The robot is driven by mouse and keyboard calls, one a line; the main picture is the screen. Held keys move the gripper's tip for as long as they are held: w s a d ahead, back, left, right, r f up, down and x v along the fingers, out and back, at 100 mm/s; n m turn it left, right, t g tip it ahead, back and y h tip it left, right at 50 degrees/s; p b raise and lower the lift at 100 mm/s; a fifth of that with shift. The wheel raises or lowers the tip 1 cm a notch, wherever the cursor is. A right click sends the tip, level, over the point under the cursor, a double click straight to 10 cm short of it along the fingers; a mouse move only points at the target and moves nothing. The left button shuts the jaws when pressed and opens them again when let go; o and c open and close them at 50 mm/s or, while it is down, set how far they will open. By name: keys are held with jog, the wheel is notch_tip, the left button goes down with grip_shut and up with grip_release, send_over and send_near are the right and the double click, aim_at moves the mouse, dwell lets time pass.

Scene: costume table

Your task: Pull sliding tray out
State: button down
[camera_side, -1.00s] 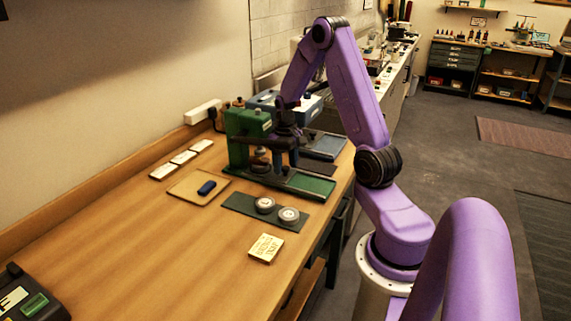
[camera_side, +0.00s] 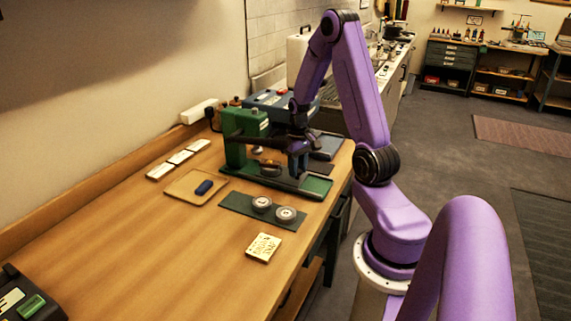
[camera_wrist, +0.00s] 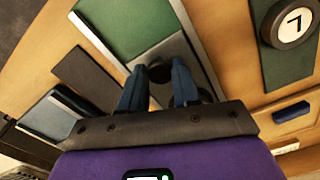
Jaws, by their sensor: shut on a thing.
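The green press (camera_side: 240,140) stands on the bench with a long base rail that ends in a green pad (camera_side: 314,187); the pad also shows in the wrist view (camera_wrist: 122,24). The sliding tray (camera_wrist: 172,50) is a grey plate in the rail, beside the pad. My gripper (camera_side: 298,172) is low over the rail, in front of the press. In the wrist view its blue fingers (camera_wrist: 160,88) are on both sides of a dark round knob (camera_wrist: 160,72) at the tray and are shut on it. The fingers partly hide the tray.
A blue press (camera_side: 270,98) stands close behind. A tan board with a blue piece (camera_side: 204,187) and a note block (camera_side: 263,247) are nearby. The near bench is mostly clear.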

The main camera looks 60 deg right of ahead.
send_over(323, 188)
jog(key=shift+s, duration=0.1)
jog(key=c, duration=0.8)
grip_release()
jog(key=shift+r, duration=0.15)
jog(key=shift+r, duration=0.65)
notch_tip(323, 188, up, 16)
